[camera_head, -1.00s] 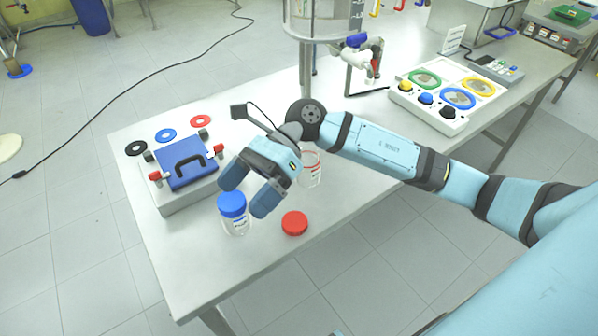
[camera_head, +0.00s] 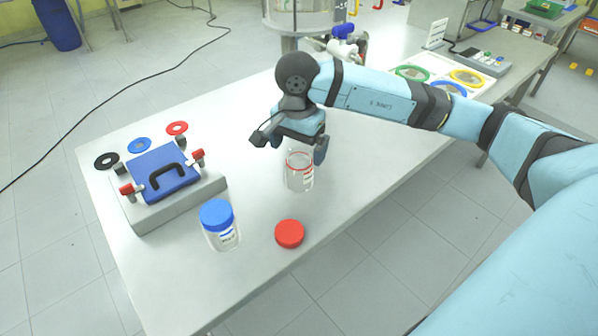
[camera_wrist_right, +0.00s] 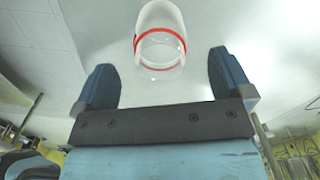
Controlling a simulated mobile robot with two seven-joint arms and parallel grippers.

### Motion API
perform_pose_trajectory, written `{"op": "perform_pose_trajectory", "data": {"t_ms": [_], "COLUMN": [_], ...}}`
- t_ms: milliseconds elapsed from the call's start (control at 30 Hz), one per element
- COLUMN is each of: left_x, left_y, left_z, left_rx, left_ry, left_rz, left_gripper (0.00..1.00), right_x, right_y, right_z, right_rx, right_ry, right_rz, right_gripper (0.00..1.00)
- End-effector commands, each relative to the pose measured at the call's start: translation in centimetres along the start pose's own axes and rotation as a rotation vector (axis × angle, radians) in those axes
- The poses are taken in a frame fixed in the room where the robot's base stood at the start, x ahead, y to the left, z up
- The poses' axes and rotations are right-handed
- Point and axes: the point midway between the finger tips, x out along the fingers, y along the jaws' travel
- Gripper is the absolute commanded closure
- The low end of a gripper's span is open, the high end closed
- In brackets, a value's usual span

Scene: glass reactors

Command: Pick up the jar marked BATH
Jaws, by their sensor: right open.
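A clear open jar (camera_head: 299,176) with a red ring at its rim and red marks on its side stands upright on the table. A clear jar with a blue lid (camera_head: 217,214) stands nearer the front; its dark label is too small to read. I cannot read BATH on either jar. A loose red lid (camera_head: 289,233) lies beside them. My right gripper (camera_head: 290,146) is open and empty, just above and behind the open jar. In the right wrist view the open jar (camera_wrist_right: 161,38) lies ahead of the spread fingers (camera_wrist_right: 163,78), apart from them. My left gripper is not in view.
A grey device with a blue hinged plate (camera_head: 162,172) stands at the left, with black, blue and red rings (camera_head: 140,145) behind it. A white tray with coloured rings (camera_head: 412,72) and a glass reactor stand at the back. The table's front edge is close to the red lid.

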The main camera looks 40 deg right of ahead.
Motion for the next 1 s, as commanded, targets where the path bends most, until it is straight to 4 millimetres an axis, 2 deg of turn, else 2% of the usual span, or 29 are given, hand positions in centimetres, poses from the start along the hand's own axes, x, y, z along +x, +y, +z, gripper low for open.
{"op": "perform_pose_trajectory", "data": {"t_ms": [267,533,767,867,1000], "left_x": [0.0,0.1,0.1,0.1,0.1], "left_y": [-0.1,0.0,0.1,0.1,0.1], "left_z": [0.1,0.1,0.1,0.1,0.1], "left_rx": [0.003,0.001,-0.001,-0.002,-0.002], "left_ry": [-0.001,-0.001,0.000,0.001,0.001], "left_rz": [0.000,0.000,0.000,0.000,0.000], "left_gripper": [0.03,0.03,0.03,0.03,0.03], "right_x": [1.8,5.6,5.9,5.9,5.9], "right_y": [0.1,0.1,0.1,0.1,0.1], "right_z": [-0.3,-0.9,-0.9,-0.9,-0.9], "right_rx": [0.002,0.001,0.000,0.000,0.000], "right_ry": [-0.002,-0.002,-0.001,-0.001,-0.001], "right_rz": [0.002,0.002,-0.002,-0.001,-0.001], "right_gripper": [0.03,0.03,0.03,0.21,0.53]}}
